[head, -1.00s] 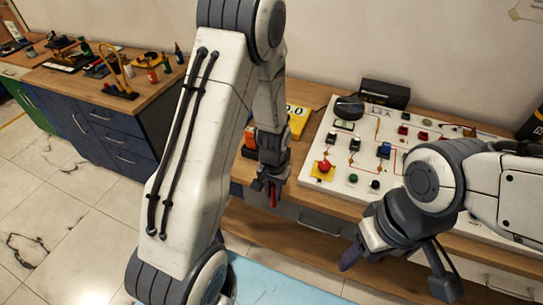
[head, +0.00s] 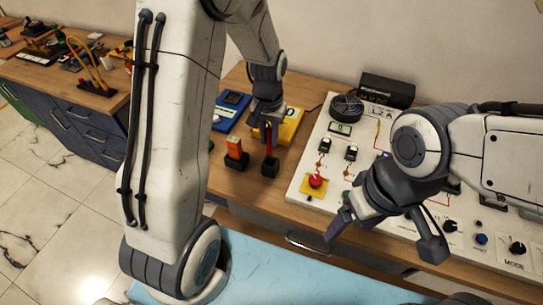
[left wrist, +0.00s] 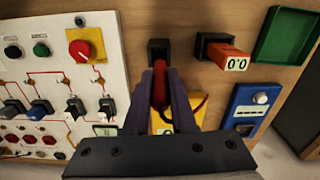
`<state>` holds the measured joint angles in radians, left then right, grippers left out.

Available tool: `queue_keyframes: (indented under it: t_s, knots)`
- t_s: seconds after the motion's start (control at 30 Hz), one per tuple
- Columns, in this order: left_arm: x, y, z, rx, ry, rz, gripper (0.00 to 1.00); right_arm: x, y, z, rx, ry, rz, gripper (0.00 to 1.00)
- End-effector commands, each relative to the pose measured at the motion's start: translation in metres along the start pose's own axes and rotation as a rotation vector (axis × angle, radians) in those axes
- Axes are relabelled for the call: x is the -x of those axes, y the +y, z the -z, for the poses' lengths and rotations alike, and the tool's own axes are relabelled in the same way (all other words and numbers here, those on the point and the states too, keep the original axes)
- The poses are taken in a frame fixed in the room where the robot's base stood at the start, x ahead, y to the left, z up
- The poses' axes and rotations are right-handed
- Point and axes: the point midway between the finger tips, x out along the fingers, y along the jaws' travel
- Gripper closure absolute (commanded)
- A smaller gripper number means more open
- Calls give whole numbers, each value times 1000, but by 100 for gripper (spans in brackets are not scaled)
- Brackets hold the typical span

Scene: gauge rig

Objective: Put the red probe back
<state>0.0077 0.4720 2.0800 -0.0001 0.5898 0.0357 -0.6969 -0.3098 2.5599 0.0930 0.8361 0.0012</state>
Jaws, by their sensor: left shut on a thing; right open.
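The red probe (head: 268,144) is upright in my left gripper (head: 267,131), whose jaws are shut on it. It also shows between the fingers in the left wrist view (left wrist: 160,82). Its lower end meets the top of a small black holder (head: 270,167) on the bench; I cannot tell how deep it sits. In the left wrist view the holder (left wrist: 158,47) is just beyond the probe. My right gripper (head: 338,225) is open and empty, in front of the white panel's near edge.
An orange block on a black base (head: 236,150) stands just left of the holder. A yellow meter (head: 291,124) and a blue device (head: 230,110) lie behind. The white panel (head: 310,200) with switches and a red knob is right. A green tray (left wrist: 290,35) shows in the wrist view.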

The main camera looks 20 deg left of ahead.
Motion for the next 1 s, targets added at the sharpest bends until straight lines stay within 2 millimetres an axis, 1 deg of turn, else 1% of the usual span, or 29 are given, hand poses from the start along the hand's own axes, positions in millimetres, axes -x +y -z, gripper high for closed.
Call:
queue_keyframes:
  t_s: [0.03,0.1,0.27,0.5,0.6,0.83,0.97,1.0]
  knots:
    - [-10,1,-1,-2,-7,0,100,4,0,0,0,0,0,18]
    - [-21,2,-1,-3,-5,0,100,6,0,0,0,0,0,18]
    - [-36,2,0,-3,-3,0,100,8,-1,0,0,0,0,18]
    - [-70,0,-1,-1,-4,0,100,15,-1,1,-1,0,0,18]
    - [-75,0,0,-1,0,0,100,15,-1,1,-1,0,0,18]
    - [-76,-1,0,0,1,0,100,14,-1,1,-1,0,0,18]
    - [-80,-1,0,0,1,0,100,11,-1,0,-1,0,0,18]
    - [-79,-1,0,0,1,0,61,12,-1,1,-1,0,0,18]
